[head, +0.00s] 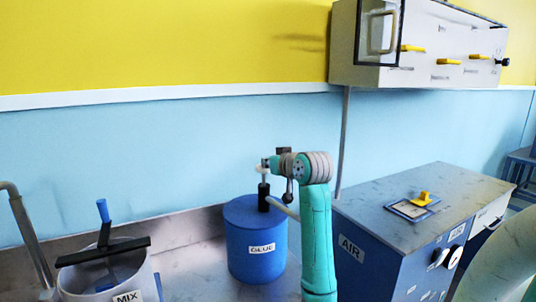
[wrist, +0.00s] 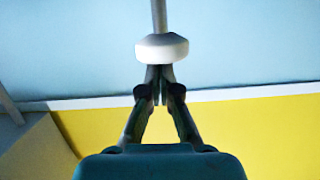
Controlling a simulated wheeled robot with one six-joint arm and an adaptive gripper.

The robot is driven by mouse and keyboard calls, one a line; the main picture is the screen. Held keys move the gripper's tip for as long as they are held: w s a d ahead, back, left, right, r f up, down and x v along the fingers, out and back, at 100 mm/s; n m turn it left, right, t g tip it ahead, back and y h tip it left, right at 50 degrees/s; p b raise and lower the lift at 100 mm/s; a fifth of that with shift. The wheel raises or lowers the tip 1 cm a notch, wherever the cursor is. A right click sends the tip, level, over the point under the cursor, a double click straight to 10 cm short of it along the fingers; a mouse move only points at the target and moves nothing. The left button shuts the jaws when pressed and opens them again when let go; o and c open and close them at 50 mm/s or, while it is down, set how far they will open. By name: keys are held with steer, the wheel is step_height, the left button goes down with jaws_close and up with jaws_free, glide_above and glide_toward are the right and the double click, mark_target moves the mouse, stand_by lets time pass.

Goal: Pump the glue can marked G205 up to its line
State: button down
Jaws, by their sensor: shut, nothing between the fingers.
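The blue glue can (head: 256,243) stands on the grey bench in the head view. Its label reads GLUE; I see no G205 mark or line. A black pump neck (head: 263,192) and a pale spout rise from its lid. The white pump knob (wrist: 161,48) sits on a grey rod (wrist: 159,14) in the wrist view. My gripper (wrist: 158,72) is shut and empty, its fingertips right at the knob; I cannot tell if they touch. In the head view my gripper (head: 266,164) is above the can, at the knob.
A pale MIX bucket (head: 112,277) with a black crossbar stands at left. A blue AIR cabinet (head: 385,245) with a yellow switch (head: 424,198) on top stands at right. A white wall box (head: 440,55) with yellow levers hangs above it. The wall is close behind the can.

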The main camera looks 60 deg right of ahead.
mark_target(264, 179)
steer(key=shift+f, duration=2)
